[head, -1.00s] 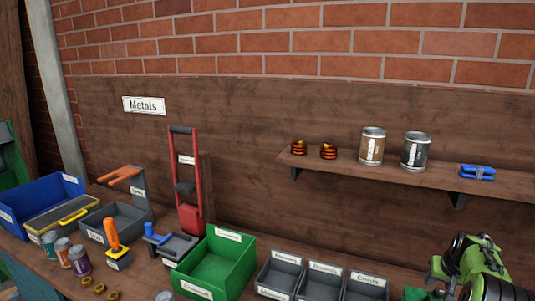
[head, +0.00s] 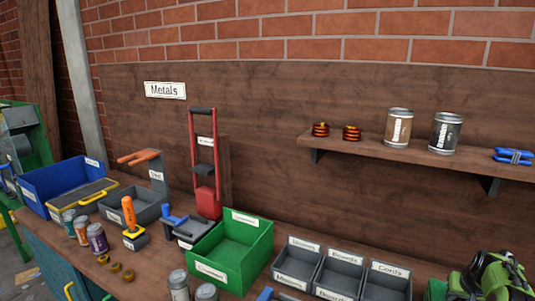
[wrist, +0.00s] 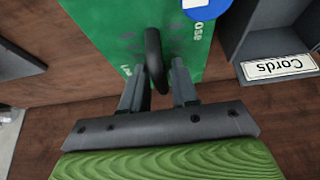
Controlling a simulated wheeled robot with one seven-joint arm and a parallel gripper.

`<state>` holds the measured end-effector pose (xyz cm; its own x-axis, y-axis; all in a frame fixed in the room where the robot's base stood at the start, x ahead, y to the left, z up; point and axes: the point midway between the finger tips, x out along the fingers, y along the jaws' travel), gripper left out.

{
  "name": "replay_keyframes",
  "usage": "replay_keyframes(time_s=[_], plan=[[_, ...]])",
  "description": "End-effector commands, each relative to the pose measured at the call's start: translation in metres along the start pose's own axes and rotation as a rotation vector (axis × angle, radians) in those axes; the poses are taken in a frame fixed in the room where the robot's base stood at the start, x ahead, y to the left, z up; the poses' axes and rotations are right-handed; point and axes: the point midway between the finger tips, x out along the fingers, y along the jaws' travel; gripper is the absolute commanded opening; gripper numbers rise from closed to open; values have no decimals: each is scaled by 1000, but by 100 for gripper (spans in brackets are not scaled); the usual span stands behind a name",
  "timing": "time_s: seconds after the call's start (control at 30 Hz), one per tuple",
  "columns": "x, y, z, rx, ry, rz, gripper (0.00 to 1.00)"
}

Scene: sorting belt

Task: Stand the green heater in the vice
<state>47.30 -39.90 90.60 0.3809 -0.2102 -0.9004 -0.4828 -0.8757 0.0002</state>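In the wrist view my gripper (wrist: 158,82) is open, its two fingers pointing at a green panel (wrist: 105,30) with white lettering that partly reads "LOOSE". A curved black handle (wrist: 154,62) stands out from the panel and lies between the fingers. I see no clear contact with it. A blue round part (wrist: 210,7) is at the panel's upper right. I cannot tell whether this panel belongs to the vice or to the heater. In the head view my green and black arm covers the lower right, with a bit of green (head: 436,290) beside it.
Grey labelled bins (head: 333,270) and a green bin (head: 250,262) stand on the bench. Further left are a blue bin (head: 45,190), cans (head: 97,238) and an orange-handled tool (head: 129,213). A wall shelf (head: 400,151) holds cans, coils and a blue clamp.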

Motion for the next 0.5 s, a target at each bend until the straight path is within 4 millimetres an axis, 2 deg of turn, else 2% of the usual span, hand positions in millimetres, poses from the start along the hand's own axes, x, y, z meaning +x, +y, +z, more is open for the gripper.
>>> replay_keyframes(time_s=[0.03,0.17,0.5], plan=[[0,0,0,0,0,0,21],[0,0,0,0,0,0,1],[-2,0,-1,0,1,0,0]])
